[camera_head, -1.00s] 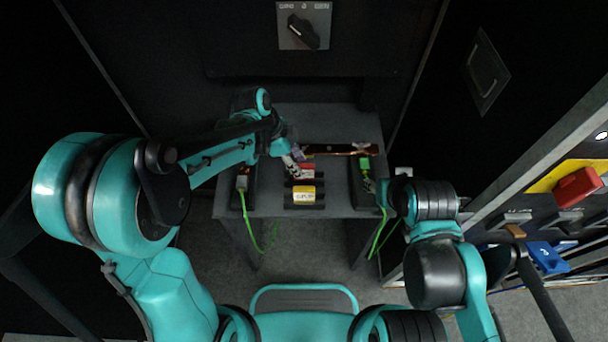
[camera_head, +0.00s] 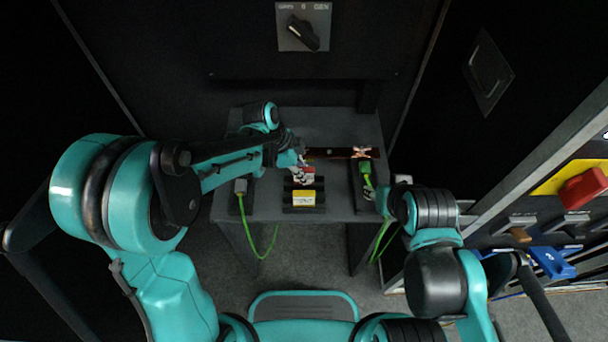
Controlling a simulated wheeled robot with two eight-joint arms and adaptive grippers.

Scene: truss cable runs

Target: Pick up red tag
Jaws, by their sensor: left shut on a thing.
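The red tag (camera_head: 303,178) is a small red and white piece at the middle of the grey table, just behind the yellow tag (camera_head: 304,198). My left gripper (camera_head: 301,169) reaches in from the left with its fingertips at the red tag, shut on it. The fingers hide part of the tag. I cannot tell whether it is lifted off its dark holder. My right gripper (camera_head: 384,203) is by the table's right edge, near a green plug (camera_head: 367,178). Its fingers are too small and dark to read.
The grey table (camera_head: 345,208) carries a brown bar (camera_head: 340,153) at the back and dark blocks with green cables (camera_head: 264,250) at the sides. A rack at the right holds a red piece (camera_head: 583,188) and a blue piece (camera_head: 551,261). A rotary switch (camera_head: 303,27) is on the back wall.

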